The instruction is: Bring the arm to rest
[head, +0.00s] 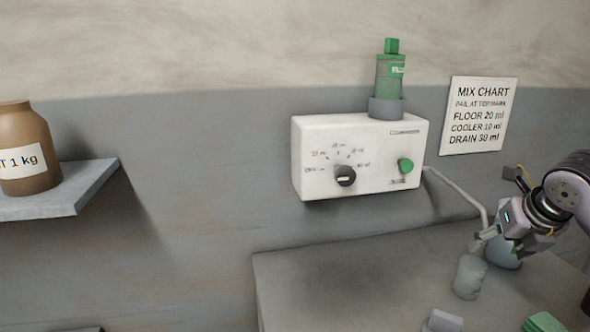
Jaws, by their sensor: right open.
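My right gripper (508,241) comes in from the right edge, over the back right of the grey counter. It is open, and its fingers are in front of or beside a pale blue container (506,258); I cannot tell whether they touch it. A translucent cup or jar (469,278) stands on the counter just left of and below the gripper, and nothing shows held in the fingers. My left gripper is out of view.
A white dispenser box (318,160) with a dial and green button hangs on the wall, a green bottle (390,78) on top. A grey tube (462,190) runs down toward the gripper. The counter's (335,285) left part is clear. A shelf (85,185) holds a brown jar (25,140).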

